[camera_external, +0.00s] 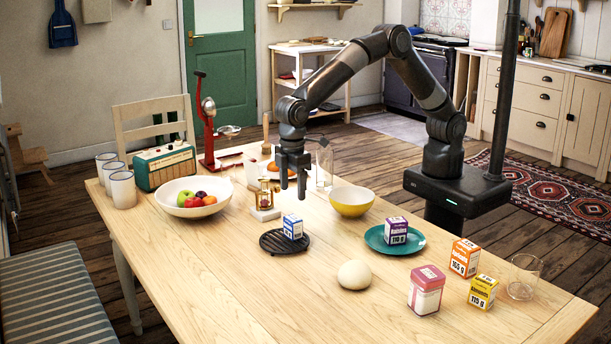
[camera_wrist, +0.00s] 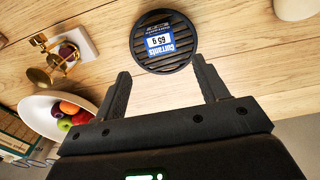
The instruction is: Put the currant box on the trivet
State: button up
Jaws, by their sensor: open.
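The currant box (camera_external: 292,227), small, blue and white, stands on the black round trivet (camera_external: 272,243), towards its right side in the external view. In the wrist view the label of the currant box (camera_wrist: 160,42) reads "Currants 65 g", and the slatted trivet (camera_wrist: 180,64) shows around it. My gripper (camera_external: 292,192) is above the trivet, fingers pointing down, apart from the box. In the wrist view the two fingers of my gripper (camera_wrist: 163,85) are spread wide with nothing between them.
A small brass device (camera_external: 264,202) on a white base stands behind the trivet. A fruit bowl (camera_external: 193,198) is at left and a yellow bowl (camera_external: 351,202) at right. A teal plate (camera_external: 378,240) holds a purple box (camera_external: 396,231). A dough ball (camera_external: 354,275) lies in front.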

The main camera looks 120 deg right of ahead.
jog(key=s+r+t, duration=0.3)
jog(key=s+r, duration=1.5)
jog(key=s+d+t, duration=0.1)
jog(key=s+t, duration=0.1)
jog(key=s, duration=2.2)
jog(key=shift+t, duration=0.3)
